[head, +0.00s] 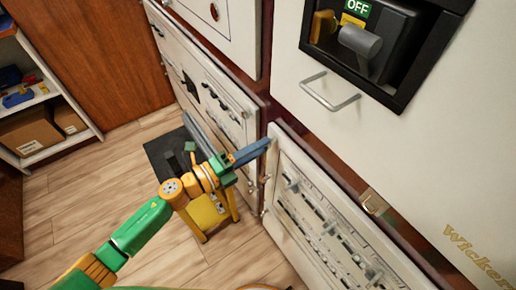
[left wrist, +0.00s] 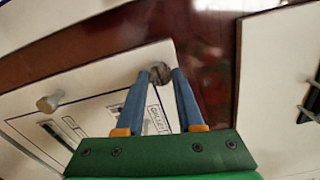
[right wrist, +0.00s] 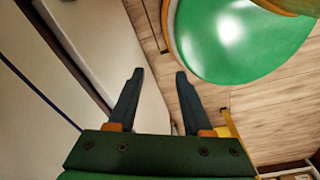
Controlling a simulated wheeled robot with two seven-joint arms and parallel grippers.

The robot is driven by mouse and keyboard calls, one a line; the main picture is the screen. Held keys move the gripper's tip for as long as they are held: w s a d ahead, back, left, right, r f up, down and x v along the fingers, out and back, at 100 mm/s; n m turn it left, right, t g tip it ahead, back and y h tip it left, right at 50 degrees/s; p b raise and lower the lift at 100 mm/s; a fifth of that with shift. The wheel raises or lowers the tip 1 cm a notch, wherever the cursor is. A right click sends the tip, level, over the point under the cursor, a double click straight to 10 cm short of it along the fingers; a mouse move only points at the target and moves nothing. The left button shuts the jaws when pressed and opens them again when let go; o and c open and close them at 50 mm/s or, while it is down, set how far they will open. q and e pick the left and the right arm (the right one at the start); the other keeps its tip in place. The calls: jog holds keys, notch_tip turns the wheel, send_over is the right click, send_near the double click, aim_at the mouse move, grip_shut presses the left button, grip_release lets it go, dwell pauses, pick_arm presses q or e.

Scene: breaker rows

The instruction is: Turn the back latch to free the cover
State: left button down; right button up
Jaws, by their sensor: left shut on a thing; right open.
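The cover (head: 292,158) is a white panel with rows of breakers, standing low in the head view. My left gripper (head: 268,144) reaches its upper left corner. In the left wrist view the blue fingers of that gripper (left wrist: 160,78) are shut on a small round metal latch (left wrist: 160,72) at the edge of the cover (left wrist: 100,82). The fingers hide the latch in the head view. A second metal latch (left wrist: 48,103) stands farther along the same edge, clear of the fingers. My right gripper (right wrist: 152,85) is open and empty, beside a pale panel.
A yellow step stool (head: 207,213) stands behind my left arm. A shelf (head: 50,95) is at far left. Wooden floor lies open between.

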pick_arm(q)
jog(key=shift+m, duration=0.3)
dwell(0.4)
jog(key=c, duration=0.5)
grip_release()
jog(key=shift+c, duration=0.2)
jog(key=shift+a, duration=0.1)
jog(key=b+v, duration=0.1)
jog(key=v, duration=0.6)
